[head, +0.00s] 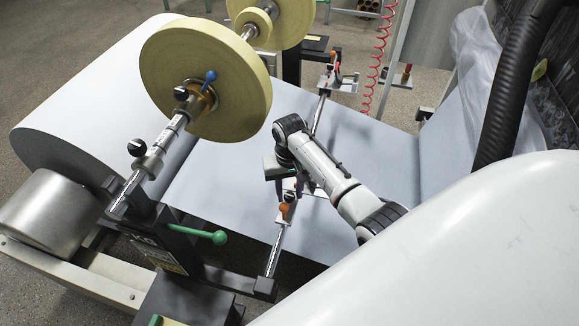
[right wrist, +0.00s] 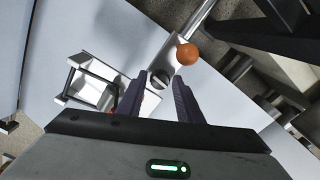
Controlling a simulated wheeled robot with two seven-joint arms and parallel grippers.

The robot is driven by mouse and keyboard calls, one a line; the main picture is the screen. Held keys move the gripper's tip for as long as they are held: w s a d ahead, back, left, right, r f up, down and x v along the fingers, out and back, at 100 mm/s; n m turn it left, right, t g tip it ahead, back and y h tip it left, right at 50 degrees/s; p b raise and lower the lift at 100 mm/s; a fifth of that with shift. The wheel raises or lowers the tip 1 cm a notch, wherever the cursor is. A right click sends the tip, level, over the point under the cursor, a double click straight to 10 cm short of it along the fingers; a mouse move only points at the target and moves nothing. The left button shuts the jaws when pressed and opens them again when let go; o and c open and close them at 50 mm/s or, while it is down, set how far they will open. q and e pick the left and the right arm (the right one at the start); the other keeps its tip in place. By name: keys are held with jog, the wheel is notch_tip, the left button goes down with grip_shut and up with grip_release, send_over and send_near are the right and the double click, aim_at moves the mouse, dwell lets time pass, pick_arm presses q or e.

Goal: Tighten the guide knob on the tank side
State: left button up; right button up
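An orange ball knob (head: 283,208) sits on a guide block on the near part of a metal rail (head: 274,250). The knob also shows in the right wrist view (right wrist: 187,54), above and right of my fingers. My right gripper (head: 289,193) is just behind the knob, pointing down at the guide. In the right wrist view my two dark fingers (right wrist: 156,86) are apart, with the metal guide block (right wrist: 172,62) and a dark round part between them. I cannot tell whether they touch it. My left gripper is out of view.
A second guide with an orange-red knob (head: 333,56) stands at the far end of the rail. A yellow tape roll (head: 215,75) on a shaft is at the left. A green-knobbed lever (head: 218,237) projects near the rail. White paper (head: 225,185) runs beneath my arm.

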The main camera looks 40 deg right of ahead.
aim_at(289, 195)
notch_tip(289, 195, up, 10)
jog(key=shift+r, duration=0.15)
dwell(0.6)
dwell(0.3)
